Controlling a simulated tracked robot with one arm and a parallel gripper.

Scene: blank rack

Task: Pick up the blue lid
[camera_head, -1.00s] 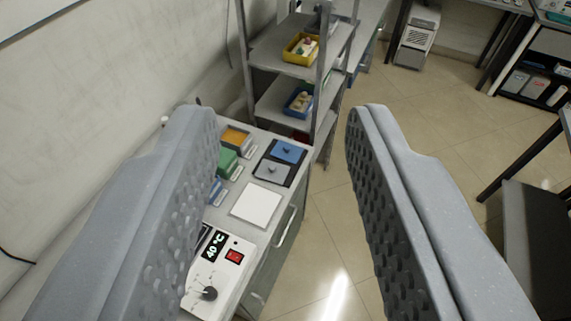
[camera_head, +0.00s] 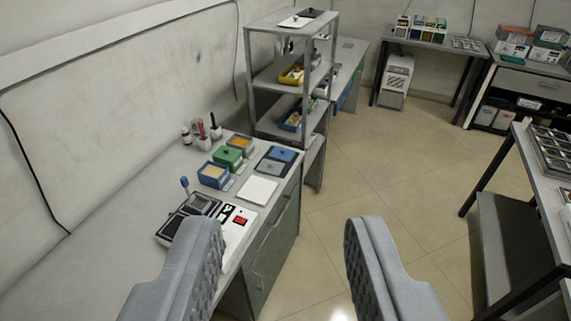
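The blue lid (camera_head: 283,154) lies flat on a dark pad at the far right end of the bench. A grey lid (camera_head: 270,167) lies just in front of it on the same pad. My gripper (camera_head: 284,235) is open, with its two grey textured fingers wide apart and nothing between them. The fingers are low in the picture, nearer to me than the blue lid and not touching it. The blue lid is fully in view beyond the fingertips.
A blue box (camera_head: 213,175), a green box (camera_head: 228,156) and a yellow-orange box (camera_head: 241,144) stand left of the lids. A white plate (camera_head: 258,190) and a heating device (camera_head: 237,220) are nearer. A shelf rack (camera_head: 285,75) rises behind. Open floor (camera_head: 370,200) is to the right.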

